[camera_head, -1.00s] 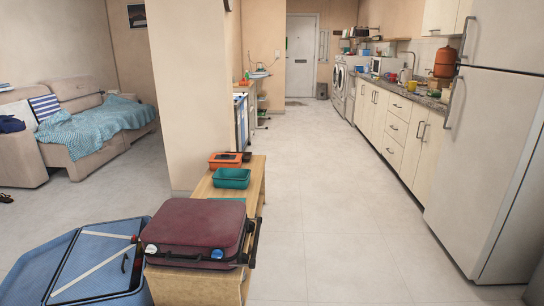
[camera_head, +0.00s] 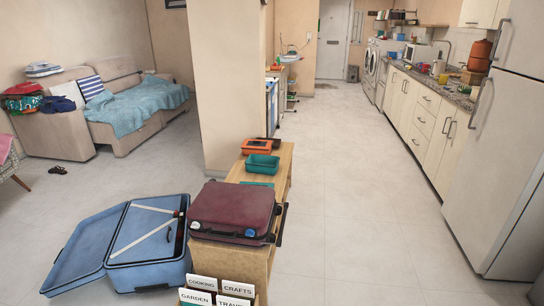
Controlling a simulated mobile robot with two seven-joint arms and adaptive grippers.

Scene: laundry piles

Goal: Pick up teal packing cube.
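A teal open-topped box (camera_head: 262,166) sits on the wooden bench, behind the maroon suitcase and in front of an orange tray. A flat teal piece (camera_head: 257,184) lies on the bench between that box and the suitcase, partly hidden by the suitcase. I cannot tell from here which of the two teal things is the packing cube. Neither of my grippers is in view.
The maroon suitcase (camera_head: 233,209) lies shut on the near end of the wooden bench (camera_head: 284,172). An open blue suitcase (camera_head: 150,236) stands left of it. Labelled cards (camera_head: 201,283) stand in front. Clear floor (camera_head: 352,220) runs between bench and fridge (camera_head: 497,150).

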